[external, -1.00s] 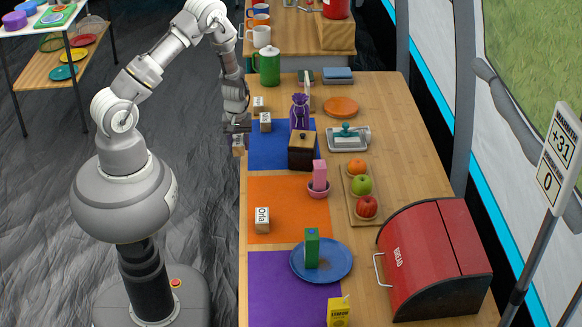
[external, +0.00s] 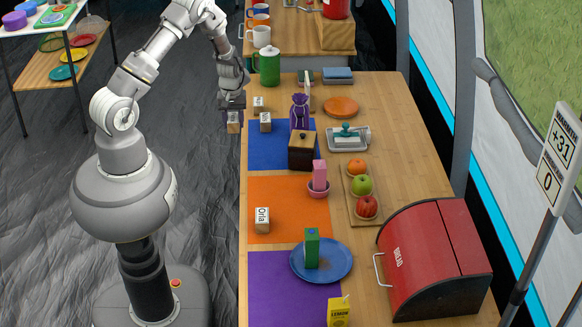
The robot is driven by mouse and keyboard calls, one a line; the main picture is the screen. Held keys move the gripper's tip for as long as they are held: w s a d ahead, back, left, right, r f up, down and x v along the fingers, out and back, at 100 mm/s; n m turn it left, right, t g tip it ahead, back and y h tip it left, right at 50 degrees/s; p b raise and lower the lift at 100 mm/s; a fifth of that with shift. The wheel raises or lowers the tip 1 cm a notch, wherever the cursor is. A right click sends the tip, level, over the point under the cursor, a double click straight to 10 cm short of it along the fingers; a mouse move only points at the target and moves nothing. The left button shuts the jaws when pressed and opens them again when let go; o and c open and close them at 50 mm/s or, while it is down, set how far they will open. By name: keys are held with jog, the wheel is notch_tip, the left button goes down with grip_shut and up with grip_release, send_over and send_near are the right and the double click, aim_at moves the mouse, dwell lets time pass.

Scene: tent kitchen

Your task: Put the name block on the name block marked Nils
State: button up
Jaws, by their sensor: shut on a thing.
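My gripper (external: 232,110) is shut on a wooden name block (external: 233,123) and holds it just off the left edge of the table, near its far end. The held block has dark lettering too small to read. Two other name blocks stand to its right: one (external: 258,104) on bare wood and one (external: 265,122) on the blue mat (external: 263,156). Their lettering is too small to read, so I cannot tell which is marked Nils. A name block marked Orla (external: 262,219) stands on the orange mat (external: 290,192).
A green pot (external: 269,67) stands at the far left of the table (external: 390,130). A red bread box (external: 433,260) fills the near right.

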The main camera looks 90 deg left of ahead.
jog(key=b, duration=0.4)
send_over(265, 117)
jog(key=shift+f, duration=0.45)
notch_tip(265, 117, down, 4)
jog(key=shift+r+b, duration=0.15)
jog(key=shift+b, duration=1)
jog(key=shift+r, duration=0.15)
jog(key=o, duration=0.6)
jog(key=shift+f, duration=0.2)
jog(key=o, duration=0.5)
jog(key=shift+c, duration=0.2)
jog(key=shift+r, duration=0.2)
notch_tip(265, 117, up, 12)
jog(key=p, duration=0.4)
